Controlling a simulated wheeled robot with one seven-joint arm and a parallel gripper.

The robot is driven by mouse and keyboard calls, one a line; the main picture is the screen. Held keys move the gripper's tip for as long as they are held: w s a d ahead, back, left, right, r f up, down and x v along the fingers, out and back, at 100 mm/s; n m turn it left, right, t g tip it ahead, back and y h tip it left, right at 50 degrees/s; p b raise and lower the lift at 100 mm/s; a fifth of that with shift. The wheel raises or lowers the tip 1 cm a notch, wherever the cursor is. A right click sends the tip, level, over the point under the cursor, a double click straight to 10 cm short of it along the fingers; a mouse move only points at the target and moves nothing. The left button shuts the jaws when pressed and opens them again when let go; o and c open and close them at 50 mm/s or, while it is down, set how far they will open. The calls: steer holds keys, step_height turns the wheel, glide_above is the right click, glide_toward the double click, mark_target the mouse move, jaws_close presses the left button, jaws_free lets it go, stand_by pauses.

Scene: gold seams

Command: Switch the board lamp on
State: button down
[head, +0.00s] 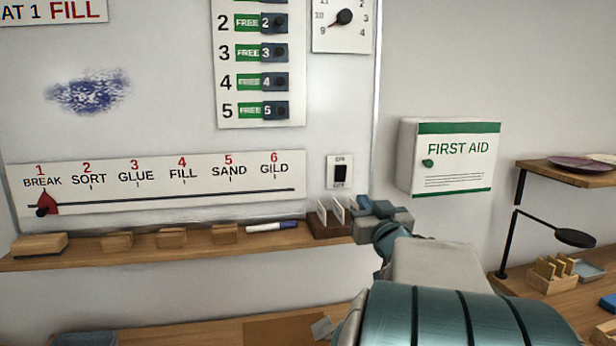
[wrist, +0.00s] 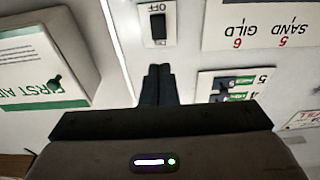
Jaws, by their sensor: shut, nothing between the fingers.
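The switch (head: 341,174) is a black rocker on a white plate low on the right side of the whiteboard, with ON above and OFF below. In the wrist view, which is upside down, the switch (wrist: 158,26) is just beyond my fingertips. I cannot tell which way the rocker is tipped. My gripper (head: 366,205) is below and right of the switch in the head view. In the wrist view, my gripper (wrist: 158,72) has its fingers together and empty, with a gap to the switch. No board lamp is clearly visible.
A ledge (head: 75,258) under the board carries wooden blocks, a marker (head: 273,227) and a brown holder (head: 330,226) with white cards, close to my gripper. A first aid box (head: 450,157) juts from the wall at right. The board around the switch is clear.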

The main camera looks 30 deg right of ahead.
mark_target(342, 170)
steer(key=p+x, duration=0.3)
steer(key=x, duration=1.1)
steer(key=shift+d, duration=0.1)
